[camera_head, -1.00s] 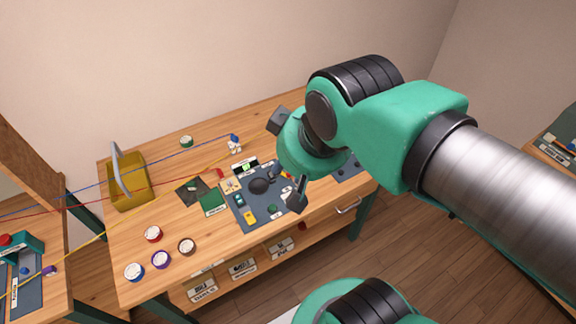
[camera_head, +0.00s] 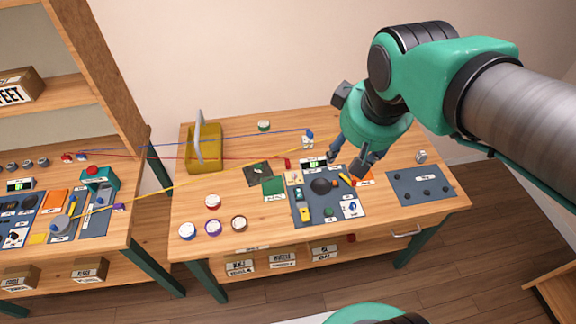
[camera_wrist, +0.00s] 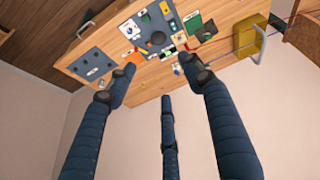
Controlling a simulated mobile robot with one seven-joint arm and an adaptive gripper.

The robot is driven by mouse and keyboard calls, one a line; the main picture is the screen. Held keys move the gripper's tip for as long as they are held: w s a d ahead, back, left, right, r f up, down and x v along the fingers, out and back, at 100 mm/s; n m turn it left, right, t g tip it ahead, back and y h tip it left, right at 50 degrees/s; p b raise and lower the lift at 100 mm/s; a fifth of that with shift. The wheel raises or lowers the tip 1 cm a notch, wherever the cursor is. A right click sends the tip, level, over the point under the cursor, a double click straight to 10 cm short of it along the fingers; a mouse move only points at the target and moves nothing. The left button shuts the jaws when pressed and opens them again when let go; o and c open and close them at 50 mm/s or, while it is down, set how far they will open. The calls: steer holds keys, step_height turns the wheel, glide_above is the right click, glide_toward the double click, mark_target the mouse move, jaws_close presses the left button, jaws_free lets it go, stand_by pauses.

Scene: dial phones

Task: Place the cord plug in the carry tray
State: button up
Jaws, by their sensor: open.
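The carry tray (camera_head: 206,160) is a yellow box with a grey upright handle at the back left of the wooden table; it also shows in the wrist view (camera_wrist: 247,38). Blue, red and yellow cords run from the left bench to this table. The blue cord ends at a small blue plug (camera_head: 309,133), the red one at a small red plug (camera_head: 287,162). The yellow cord's end is unclear, and I cannot tell which plug is meant. My gripper (camera_head: 352,163) is open and empty above the table, right of both plugs. In the wrist view my gripper (camera_wrist: 160,80) has its fingers spread.
A dark mat with phone parts (camera_head: 328,212) lies below my gripper, and another dark mat (camera_head: 421,188) lies to the right. Several round lidded pots (camera_head: 213,202) stand at the front left. The cords stretch above the gap between the benches. Some bare tabletop lies around the tray.

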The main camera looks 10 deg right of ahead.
steer(key=w+a+f+n+g+h, duration=0.15)
steer(key=w+f+n, duration=0.25)
steer(key=w, duration=0.7)
steer(key=w+a+f+n+g, duration=0.1)
steer(key=w+a+f+n, duration=0.2)
steer(key=w, duration=0.8)
steer(key=w+a+f+n, duration=0.2)
steer(key=w+f, duration=0.3)
steer(key=f, duration=0.4)
steer(key=w+a+f+n+g+h, duration=0.1)
steer(key=w+a+f+n, duration=0.2)
steer(key=f, duration=0.6)
steer(key=w+a+f+n+g+h, duration=0.1)
steer(key=w+a+f+n, duration=0.1)
steer(key=w+f, duration=0.6)
steer(key=shift+a+f+n, duration=0.15)
steer(key=shift+f+n, duration=0.3)
steer(key=shift+n, duration=0.35)
steer(key=shift+f+h, duration=0.15)
steer(key=shift+h, duration=0.1)
steer(key=b, duration=0.1)
glide_above(288, 162)
steer(key=a, duration=0.2)
steer(key=shift+a+f, duration=0.2)
steer(key=shift+f, duration=3.6)
steer(key=shift+f, duration=0.1)
steer(key=shift+b+x, duration=0.7)
steer(key=shift+x, duration=1.85)
